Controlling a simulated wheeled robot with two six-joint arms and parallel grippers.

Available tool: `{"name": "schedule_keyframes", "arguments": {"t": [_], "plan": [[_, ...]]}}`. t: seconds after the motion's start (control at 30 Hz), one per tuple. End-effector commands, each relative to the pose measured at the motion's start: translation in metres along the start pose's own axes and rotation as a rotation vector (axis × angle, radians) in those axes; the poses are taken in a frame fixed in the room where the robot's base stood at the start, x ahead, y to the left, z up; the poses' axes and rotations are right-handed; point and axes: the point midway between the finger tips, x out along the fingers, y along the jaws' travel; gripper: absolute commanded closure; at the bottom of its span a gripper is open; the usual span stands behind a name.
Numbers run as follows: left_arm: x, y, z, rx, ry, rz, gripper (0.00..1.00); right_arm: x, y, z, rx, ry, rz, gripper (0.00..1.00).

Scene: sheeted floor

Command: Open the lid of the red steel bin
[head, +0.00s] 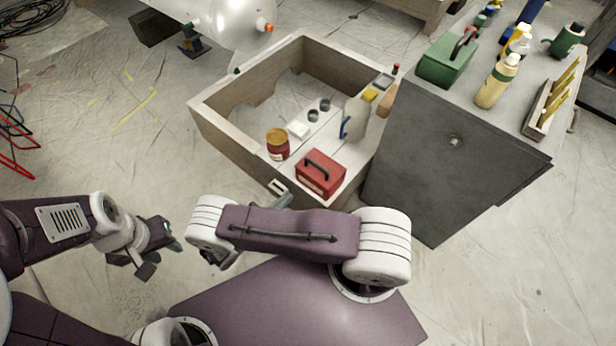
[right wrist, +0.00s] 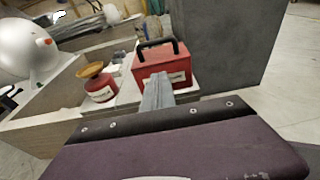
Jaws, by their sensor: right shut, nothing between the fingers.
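The red steel bin (head: 320,174) is a small red box with a black handle on top and a pale label on its front. Its lid looks shut. It stands on the pale ledge at the near corner of the wooden crate and shows in the right wrist view (right wrist: 165,62). My right gripper (head: 285,201) is shut and empty, just in front of the crate's near side. In the right wrist view its grey fingers (right wrist: 157,92) point at the bin's front; I cannot tell whether they touch. My left gripper (head: 135,264) hangs at the left, away from the bin; its jaws are unclear.
A red jar with an amber lid (head: 278,145) stands left of the bin. A dark grey cabinet (head: 430,165) rises at the right. Sheeted floor at the left is mostly free.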

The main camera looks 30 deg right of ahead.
Motion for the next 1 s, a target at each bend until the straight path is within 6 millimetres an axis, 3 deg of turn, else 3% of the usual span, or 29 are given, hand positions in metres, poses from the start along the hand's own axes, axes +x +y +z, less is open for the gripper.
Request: {"name": "schedule_keyframes", "arguments": {"t": [0.4,0.6,1.0], "plan": [[0.02,0.0,0.002,0.0,0.0,0.0,0.64,0.09,-0.002,-0.003,-0.001,0.002,-0.008,1.0],[0.022,-0.001,0.002,0.0,0.0,0.0,0.64,0.109,-0.001,0.021,0.001,0.002,-0.005,1.0],[0.022,-0.001,0.003,0.0,-0.001,0.0,0.64,0.115,-0.001,0.028,-0.001,0.002,-0.003,1.0]]}}
